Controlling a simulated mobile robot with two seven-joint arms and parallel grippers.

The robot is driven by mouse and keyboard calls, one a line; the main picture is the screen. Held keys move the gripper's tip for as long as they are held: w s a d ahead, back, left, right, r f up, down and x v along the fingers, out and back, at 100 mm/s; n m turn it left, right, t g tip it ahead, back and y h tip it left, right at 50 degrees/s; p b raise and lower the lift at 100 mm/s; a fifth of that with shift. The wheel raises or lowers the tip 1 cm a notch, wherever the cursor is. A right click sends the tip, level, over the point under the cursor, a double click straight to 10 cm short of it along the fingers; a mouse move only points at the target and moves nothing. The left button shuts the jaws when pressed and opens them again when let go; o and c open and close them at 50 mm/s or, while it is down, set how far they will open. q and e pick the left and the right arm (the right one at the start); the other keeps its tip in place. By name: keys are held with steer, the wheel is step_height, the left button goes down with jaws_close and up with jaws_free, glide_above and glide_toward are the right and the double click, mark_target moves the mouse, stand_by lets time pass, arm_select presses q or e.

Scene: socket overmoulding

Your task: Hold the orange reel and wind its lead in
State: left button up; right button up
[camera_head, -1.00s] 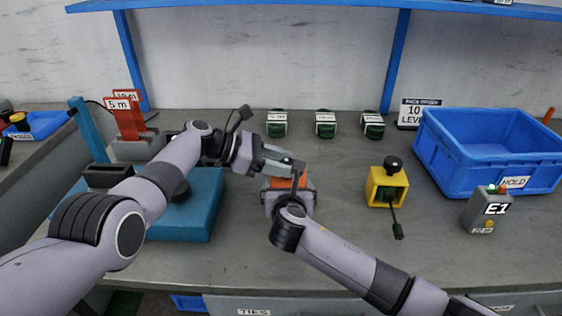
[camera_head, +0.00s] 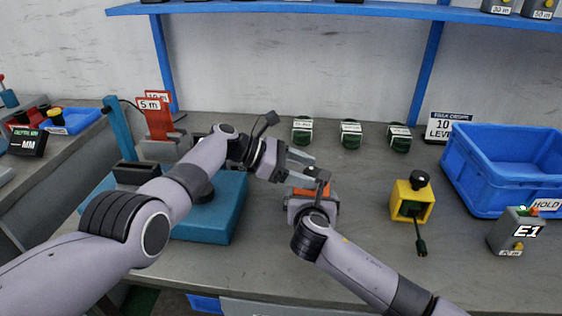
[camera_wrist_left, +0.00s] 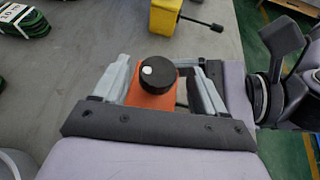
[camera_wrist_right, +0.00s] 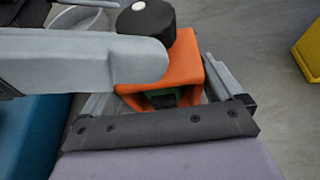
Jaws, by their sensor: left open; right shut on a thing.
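The orange reel (camera_head: 309,191) stands at the middle of the bench, a boxy orange frame with a black round knob (camera_wrist_left: 158,75) on top. Its green inside (camera_wrist_right: 163,101) shows in the right wrist view; I cannot make out its lead. My right gripper (camera_wrist_right: 165,100) is shut on the orange reel, one finger on each side. My left gripper (camera_wrist_left: 160,82) is open, its fingers on either side of the knob with gaps between. In the head view my left gripper (camera_head: 310,168) hides much of the reel's top, and one of its fingers crosses the right wrist view.
A yellow reel (camera_head: 413,201) with a hanging black plug (camera_head: 421,247) stands to the right. Several green coils (camera_head: 351,134) line the back. A blue bin (camera_head: 480,192), a grey E1 tester (camera_head: 515,233) and a blue-green stand (camera_head: 222,225) flank the work area.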

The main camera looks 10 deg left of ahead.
arm_select(q)
steer(key=v, duration=1.1)
steer(key=shift+a, duration=0.4)
steer(key=shift+s+r, duration=0.1)
steer(key=shift+s, duration=0.05)
steer(key=s+d+r+m+t+y, duration=0.25)
steer(key=d+m+y, duration=0.35)
steer(key=m, duration=0.5)
steer(key=s+d+r+m+t+y, duration=0.1)
steer(key=d+r+m+y, duration=0.3)
steer(key=d+m+y, duration=0.45)
steer(key=w+f, duration=0.1)
steer(key=f, duration=0.2)
steer(key=w+a+f+m+h, duration=0.1)
steer(key=w+f, duration=0.1)
steer(key=f, duration=0.2)
steer(key=w+f+h, duration=0.1)
steer(key=f, duration=0.2)
steer(key=shift+w+a+f+m+g, duration=0.2)
steer(key=shift+w+a+m+g, duration=0.05)
steer(key=shift+w+a, duration=0.15)
steer(key=c, duration=1.1)
